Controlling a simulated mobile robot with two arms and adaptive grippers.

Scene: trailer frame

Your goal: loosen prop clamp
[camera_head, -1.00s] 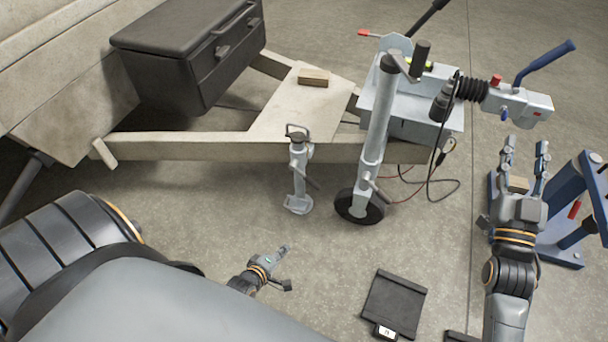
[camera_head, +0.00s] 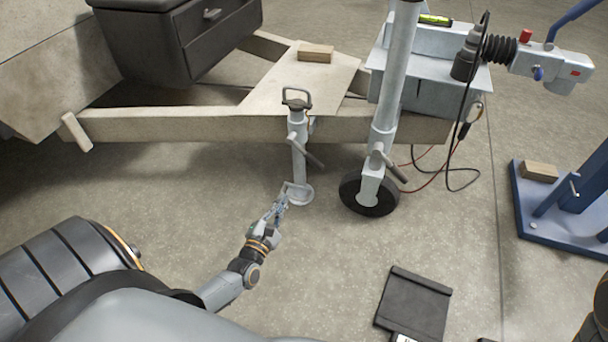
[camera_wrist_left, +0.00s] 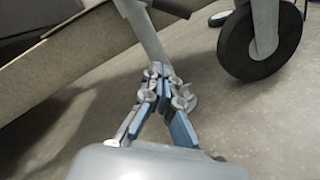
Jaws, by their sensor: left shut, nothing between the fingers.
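The prop (camera_head: 298,150) is a slim grey leg with a dark handle on top, standing against the trailer's frame rail. The prop's round foot (camera_head: 302,196) is near the floor. My left gripper (camera_head: 282,197) is shut and empty, close to the foot on its near left side and below the lever. In the left wrist view the left gripper (camera_wrist_left: 165,78) overlaps the lower part of the prop tube (camera_wrist_left: 148,38); whether they touch cannot be told. My right gripper is out of view.
The jockey wheel (camera_head: 370,193) and its tube stand just right of the prop. A dark flat pad (camera_head: 414,302) lies on the floor at the front. A blue stand base (camera_head: 540,215) is at the right. Floor between prop and pad is clear.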

